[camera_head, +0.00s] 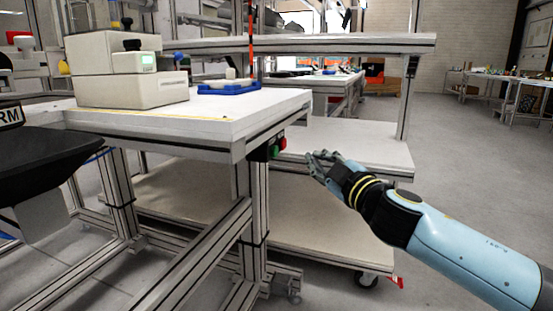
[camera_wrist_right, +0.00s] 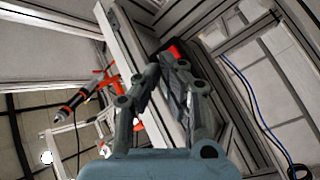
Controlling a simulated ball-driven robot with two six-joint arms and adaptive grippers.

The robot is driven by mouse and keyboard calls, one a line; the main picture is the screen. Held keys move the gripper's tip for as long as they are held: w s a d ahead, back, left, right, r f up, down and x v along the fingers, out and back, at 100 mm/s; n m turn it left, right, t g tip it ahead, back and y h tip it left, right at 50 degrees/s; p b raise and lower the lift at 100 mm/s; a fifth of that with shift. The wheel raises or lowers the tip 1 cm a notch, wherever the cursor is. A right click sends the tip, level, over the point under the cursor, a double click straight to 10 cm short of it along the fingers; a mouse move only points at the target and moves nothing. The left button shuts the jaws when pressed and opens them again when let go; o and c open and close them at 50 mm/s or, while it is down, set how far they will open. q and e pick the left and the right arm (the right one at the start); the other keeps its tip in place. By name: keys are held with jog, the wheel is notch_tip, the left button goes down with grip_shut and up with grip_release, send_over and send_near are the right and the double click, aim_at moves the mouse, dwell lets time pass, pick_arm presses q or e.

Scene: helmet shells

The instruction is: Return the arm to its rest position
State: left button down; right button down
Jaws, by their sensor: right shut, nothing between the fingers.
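My right arm (camera_head: 470,250) reaches in from the lower right in the head view. Its gripper (camera_head: 318,160) points left, in front of the lower shelf and to the right of the workbench corner. The gripper is shut and empty. In the right wrist view the two grey fingers (camera_wrist_right: 165,68) come together at the tips with nothing held. The red and green buttons (camera_head: 277,147) under the bench edge are left of the fingertips in the head view; I cannot tell whether they touch. My left gripper is not in view.
The white workbench (camera_head: 215,125) carries a beige device (camera_head: 115,75) and a blue tray (camera_head: 228,87). A wheeled shelf cart (camera_head: 400,160) stands behind my right gripper. A red-and-black tool (camera_wrist_right: 80,98) hangs in the wrist view. Open floor (camera_head: 475,180) lies to the right.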

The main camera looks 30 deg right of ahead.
jog(key=shift+r, duration=0.1)
dwell(0.6)
